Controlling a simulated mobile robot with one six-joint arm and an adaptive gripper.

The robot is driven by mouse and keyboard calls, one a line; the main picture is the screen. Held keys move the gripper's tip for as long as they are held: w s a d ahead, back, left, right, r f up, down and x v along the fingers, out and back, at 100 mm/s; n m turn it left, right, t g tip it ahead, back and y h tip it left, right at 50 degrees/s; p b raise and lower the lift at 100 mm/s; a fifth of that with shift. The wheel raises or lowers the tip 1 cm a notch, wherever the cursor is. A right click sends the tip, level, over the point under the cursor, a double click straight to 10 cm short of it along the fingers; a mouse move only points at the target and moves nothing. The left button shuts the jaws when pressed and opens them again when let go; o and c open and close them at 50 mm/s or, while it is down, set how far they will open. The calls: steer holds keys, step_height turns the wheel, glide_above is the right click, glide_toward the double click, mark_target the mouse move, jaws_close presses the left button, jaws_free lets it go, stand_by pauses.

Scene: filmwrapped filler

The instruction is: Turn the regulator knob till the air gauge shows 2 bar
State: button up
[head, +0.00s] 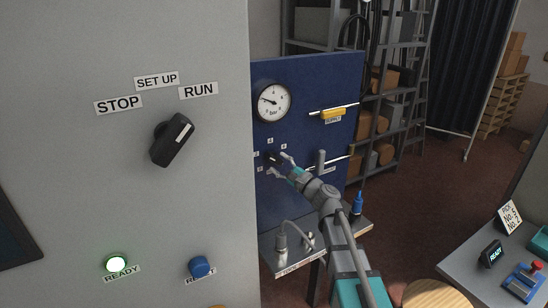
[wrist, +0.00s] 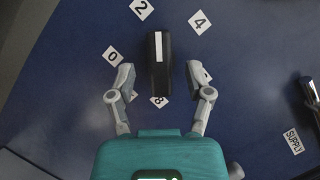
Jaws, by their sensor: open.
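The black regulator knob (wrist: 158,75) sits on the blue panel, ringed by labels 0, 2, 4 and 8; another at right is partly hidden by a finger. Its white stripe points up in the wrist view, between 2 and 4, closer to 2. My gripper (wrist: 160,85) is open, with one finger on each side of the knob and a visible gap to both. In the head view my gripper (head: 281,164) is at the small dark knob (head: 273,158). The round white air gauge (head: 272,101) is above; its needle points left and slightly up, its numbers too small to read.
The blue panel (head: 300,75) also carries a yellow-handled valve (head: 333,113) at right and a SUPPLY label (wrist: 292,141). A grey cabinet (head: 70,60) with a selector switch (head: 172,140) stands close on the left. A ledge (head: 280,262) with fittings is below.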

steer(key=shift+x, duration=1.35)
jaws_close()
